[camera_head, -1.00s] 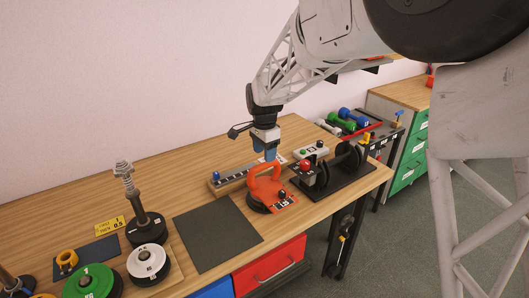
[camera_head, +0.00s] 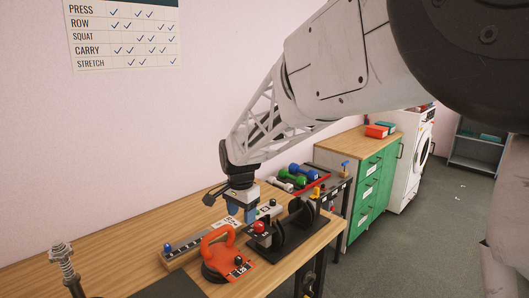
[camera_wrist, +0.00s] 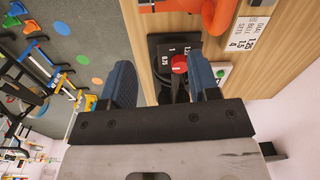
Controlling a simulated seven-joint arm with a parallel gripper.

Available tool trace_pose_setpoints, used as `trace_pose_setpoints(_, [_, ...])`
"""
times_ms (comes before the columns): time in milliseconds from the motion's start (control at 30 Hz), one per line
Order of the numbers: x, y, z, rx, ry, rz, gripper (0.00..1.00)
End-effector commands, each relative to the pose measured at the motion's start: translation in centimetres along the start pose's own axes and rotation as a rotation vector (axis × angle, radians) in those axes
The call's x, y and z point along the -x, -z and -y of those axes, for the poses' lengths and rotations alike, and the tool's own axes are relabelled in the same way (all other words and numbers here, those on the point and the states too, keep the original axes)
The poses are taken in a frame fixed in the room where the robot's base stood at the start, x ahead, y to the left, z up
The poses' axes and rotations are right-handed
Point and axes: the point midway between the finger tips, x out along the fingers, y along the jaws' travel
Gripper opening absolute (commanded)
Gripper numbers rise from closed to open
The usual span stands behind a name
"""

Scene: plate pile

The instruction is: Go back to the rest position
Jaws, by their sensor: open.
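My gripper (camera_head: 247,211) hangs above the back right part of the wooden table (camera_head: 110,265), near an orange-handled device (camera_head: 222,262) and a black stand with a red knob (camera_head: 259,227). In the wrist view its two blue fingers (camera_wrist: 163,85) are spread apart with nothing between them. The red knob (camera_wrist: 179,63) shows beyond the fingers there, apart from them. The orange handle (camera_wrist: 216,14) shows at the top of the wrist view.
Dumbbells (camera_head: 298,177) rest on a rack at the right. A green-drawer cabinet (camera_head: 369,195) stands beyond. A metal post (camera_head: 64,262) rises at lower left. The air above the table is free.

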Motion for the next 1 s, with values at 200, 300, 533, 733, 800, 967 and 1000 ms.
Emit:
trace_pose_setpoints(200, [3.2,0.2,-7.3,0.093,0.025,-0.023,0.56])
trace_pose_setpoints(300, [4.3,-0.1,-10.5,0.138,0.033,-0.034,0.56])
trace_pose_setpoints(533, [6.2,-1.2,-17.8,0.240,0.049,-0.062,0.56])
trace_pose_setpoints(733, [7.0,-2.9,-23.9,0.328,0.057,-0.090,0.56])
trace_pose_setpoints(800, [7.2,-3.6,-25.9,0.360,0.059,-0.101,0.56])
trace_pose_setpoints(967, [7.3,-5.4,-30.4,0.430,0.062,-0.126,0.56])
trace_pose_setpoints(1000, [7.2,-6.0,-31.4,0.448,0.061,-0.132,0.56])
